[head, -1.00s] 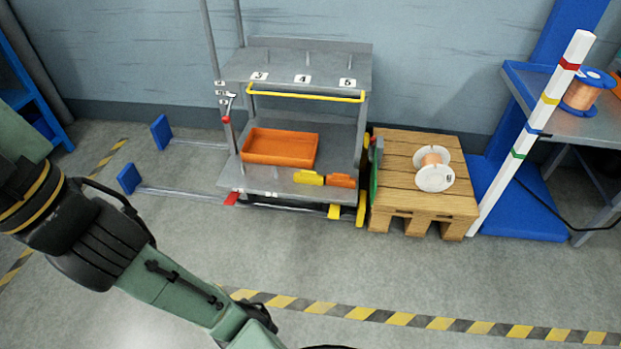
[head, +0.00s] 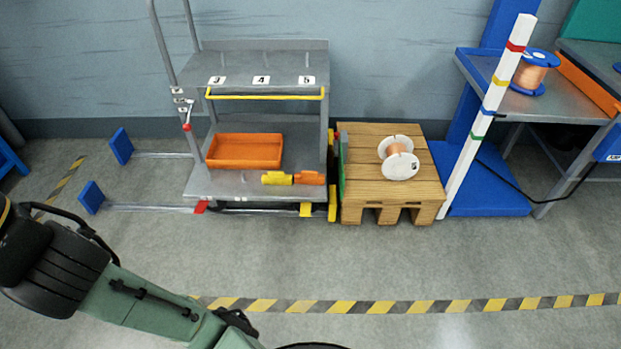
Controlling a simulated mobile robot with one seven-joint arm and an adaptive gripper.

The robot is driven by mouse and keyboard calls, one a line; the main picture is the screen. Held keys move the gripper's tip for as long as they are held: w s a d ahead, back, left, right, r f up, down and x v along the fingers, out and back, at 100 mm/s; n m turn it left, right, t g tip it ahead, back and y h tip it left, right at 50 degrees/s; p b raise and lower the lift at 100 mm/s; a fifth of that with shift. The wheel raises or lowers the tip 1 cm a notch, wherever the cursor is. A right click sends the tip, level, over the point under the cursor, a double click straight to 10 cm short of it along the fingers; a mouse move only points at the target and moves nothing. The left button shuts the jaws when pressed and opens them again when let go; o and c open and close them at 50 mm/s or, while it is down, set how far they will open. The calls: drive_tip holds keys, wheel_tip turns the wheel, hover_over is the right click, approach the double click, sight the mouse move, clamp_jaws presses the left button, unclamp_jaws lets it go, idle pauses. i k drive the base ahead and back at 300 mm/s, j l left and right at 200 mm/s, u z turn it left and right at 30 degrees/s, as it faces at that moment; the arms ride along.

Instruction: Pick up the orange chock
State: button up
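The orange chock (head: 309,178) lies on the lower shelf of the grey cart (head: 235,187), near its front right corner. A yellow chock (head: 277,178) lies just to its left, end to end with it. My green arm shows at the lower left of the head view, well in front of the cart. My gripper is outside the picture, so its state and anything in it are hidden.
An orange tray (head: 244,151) sits left of the chocks, under the upper shelf and a yellow bar (head: 265,96). A wooden pallet (head: 364,180) with a spool (head: 398,158) stands right of the cart. A striped white post (head: 487,120) stands farther right. Floor before the cart is clear.

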sight(305, 177)
drive_tip(key=i+l+u, duration=0.1)
drive_tip(key=u, duration=0.45)
drive_tip(key=i+l+u, duration=0.15)
drive_tip(key=l, duration=0.2)
drive_tip(key=i+l+u, duration=0.2)
drive_tip(key=l, duration=0.2)
drive_tip(key=l+u, duration=0.15)
drive_tip(key=l, duration=0.2)
drive_tip(key=i+l, duration=0.1)
drive_tip(key=l, duration=0.3)
drive_tip(key=i+l+u, duration=0.1)
drive_tip(key=l, duration=0.3)
drive_tip(key=i+l, duration=0.15)
drive_tip(key=l, duration=0.25)
drive_tip(key=l+u, duration=0.2)
drive_tip(key=l, duration=0.95)
drive_tip(key=i+j+z, duration=0.15)
drive_tip(key=j, duration=0.35)
drive_tip(key=k, duration=0.05)
